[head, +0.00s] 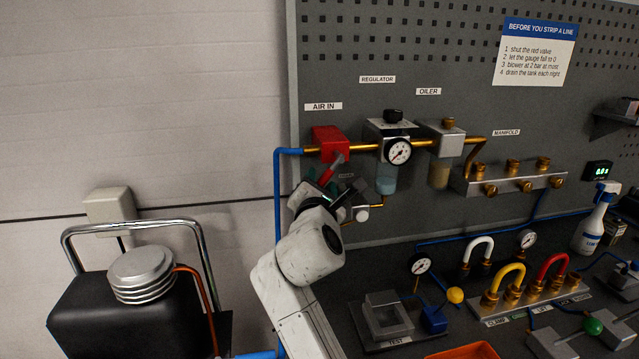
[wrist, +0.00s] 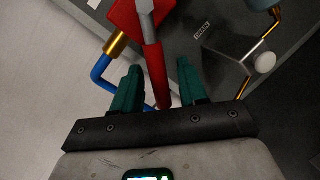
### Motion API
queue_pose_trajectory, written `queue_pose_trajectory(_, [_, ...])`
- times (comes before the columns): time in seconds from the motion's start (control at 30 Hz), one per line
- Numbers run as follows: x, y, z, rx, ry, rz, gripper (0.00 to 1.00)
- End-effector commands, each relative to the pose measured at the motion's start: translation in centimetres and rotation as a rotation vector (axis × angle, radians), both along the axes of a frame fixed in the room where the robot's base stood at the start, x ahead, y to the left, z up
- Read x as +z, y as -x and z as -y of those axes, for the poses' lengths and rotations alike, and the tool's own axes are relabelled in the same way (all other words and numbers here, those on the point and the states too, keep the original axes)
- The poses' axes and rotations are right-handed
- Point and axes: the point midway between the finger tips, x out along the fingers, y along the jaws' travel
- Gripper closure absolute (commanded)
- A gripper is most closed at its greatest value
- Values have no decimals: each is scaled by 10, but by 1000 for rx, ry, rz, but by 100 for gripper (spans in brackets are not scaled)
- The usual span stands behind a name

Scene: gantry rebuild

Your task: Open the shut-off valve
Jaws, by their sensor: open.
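The red shut-off valve (head: 328,143) sits on the air line under the AIR IN label. Its lever (head: 331,169), grey near the pivot and red along the grip, slants down and to the left in the head view. In the wrist view the red valve body (wrist: 124,22) is at the top, and the lever (wrist: 154,72) runs down between my two green fingers. My gripper (wrist: 159,88) is open, one finger on each side of the lever's end, with a gap visible on both sides. In the head view my gripper (head: 327,190) is just below the valve, partly hidden by my wrist.
A blue hose (head: 277,210) runs down left of the valve. The regulator with its gauge (head: 398,151) and the oiler (head: 441,150) are close on the right. A drain fitting (wrist: 264,62) is right of my fingers. A black tank (head: 125,310) stands lower left.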

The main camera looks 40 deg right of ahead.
Motion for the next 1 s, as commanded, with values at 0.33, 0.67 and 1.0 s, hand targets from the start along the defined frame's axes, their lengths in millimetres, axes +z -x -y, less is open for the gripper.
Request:
queue_pose_trajectory(0.33, [0,-1,1,1,-1,-1,64])
queue_pose_trajectory(0.67, [-1,-1,1,1,-1,-1,96])
queue_pose_trajectory(1.0, [-1,-1,1,1,-1,-1,100])
